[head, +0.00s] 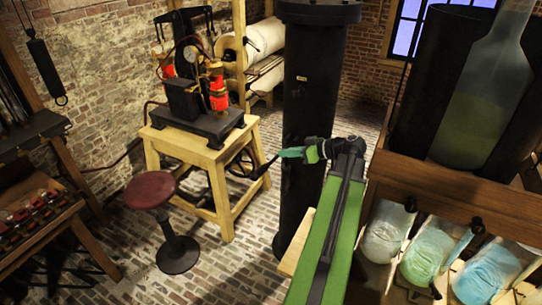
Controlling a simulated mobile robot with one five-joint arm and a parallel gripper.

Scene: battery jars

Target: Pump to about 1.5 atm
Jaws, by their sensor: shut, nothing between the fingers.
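A pump (200,100) with red cylinders and a black base stands on a pale wooden stand (187,147). A small round gauge (191,54) with a white face sits on it; its needle is too small to read. A dark wheel (240,163) with a crank handle (265,168) shows at the right side of the stand. My gripper (283,153) has teal fingers, is shut and empty, and points left towards the crank handle. Its tips appear close to the handle in the picture; I cannot tell whether they touch.
A thick black column (308,90) rises right behind my gripper. A stool with a red seat (150,190) stands in front of the pump stand. A wooden rack (440,185) with several glass jars (428,258) fills the right. Brick floor (215,270) is clear between stool and arm.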

